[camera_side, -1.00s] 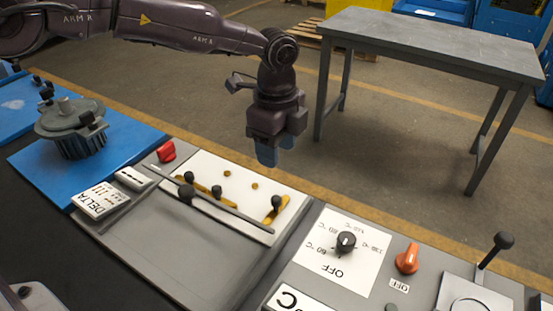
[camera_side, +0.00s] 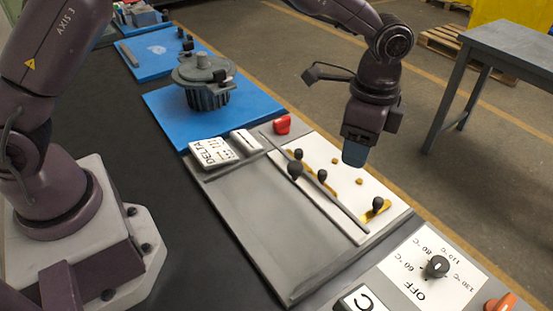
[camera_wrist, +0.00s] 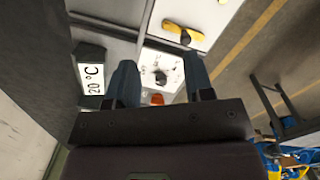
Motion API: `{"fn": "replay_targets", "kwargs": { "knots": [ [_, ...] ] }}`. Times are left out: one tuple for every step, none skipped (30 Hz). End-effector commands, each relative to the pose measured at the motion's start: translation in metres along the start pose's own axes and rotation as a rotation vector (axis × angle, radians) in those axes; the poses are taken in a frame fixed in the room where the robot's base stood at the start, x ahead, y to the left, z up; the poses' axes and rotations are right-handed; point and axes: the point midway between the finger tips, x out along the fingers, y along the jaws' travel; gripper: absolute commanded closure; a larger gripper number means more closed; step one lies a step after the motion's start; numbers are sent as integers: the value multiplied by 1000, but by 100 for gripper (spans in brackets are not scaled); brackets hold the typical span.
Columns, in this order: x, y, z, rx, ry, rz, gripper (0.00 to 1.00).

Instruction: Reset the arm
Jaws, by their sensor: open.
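My gripper (camera_side: 355,155) hangs above the back of the grey panel (camera_side: 270,240), over its white plate (camera_side: 345,172) with black knobs and yellow pieces. In the side view its blue fingers overlap each other. In the wrist view the two fingers of my gripper (camera_wrist: 160,85) stand apart with nothing between them. Through the gap, further off, a white dial plate with a black knob (camera_wrist: 160,77) shows.
A blue board (camera_side: 160,107) carries a grey motor-like part (camera_side: 205,88). A red switch (camera_side: 282,124) sits by the panel's back edge. A temperature dial (camera_side: 437,266) is at lower right. A grey table (camera_side: 500,45) stands behind on the floor.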

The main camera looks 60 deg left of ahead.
Motion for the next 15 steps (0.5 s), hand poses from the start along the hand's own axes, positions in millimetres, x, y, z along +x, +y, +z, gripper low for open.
{"fn": "replay_targets", "kwargs": {
  "knots": [
    [-14, 2, 16, -67, 4, -16, 52],
    [-21, 5, 25, -107, 7, -24, 52],
    [-31, 7, 38, -166, 14, -35, 52],
    [-38, 10, 49, -211, 20, -44, 52],
    [-46, 12, 60, -257, 26, -53, 52],
    [-55, 16, 75, -319, 37, -65, 52],
    [-63, 20, 87, -367, 47, -75, 52],
    [-69, 23, 99, -413, 56, -83, 52],
    [-77, 28, 114, -474, 71, -94, 52],
    [-82, 33, 126, -519, 84, -102, 52],
    [-87, 37, 137, -561, 98, -110, 52],
    [-93, 43, 152, -619, 116, -119, 52],
    [-97, 48, 163, -660, 131, -126, 52],
    [-101, 53, 173, -700, 148, -132, 52],
    [-105, 60, 187, -752, 171, -141, 52]
  ]
}}
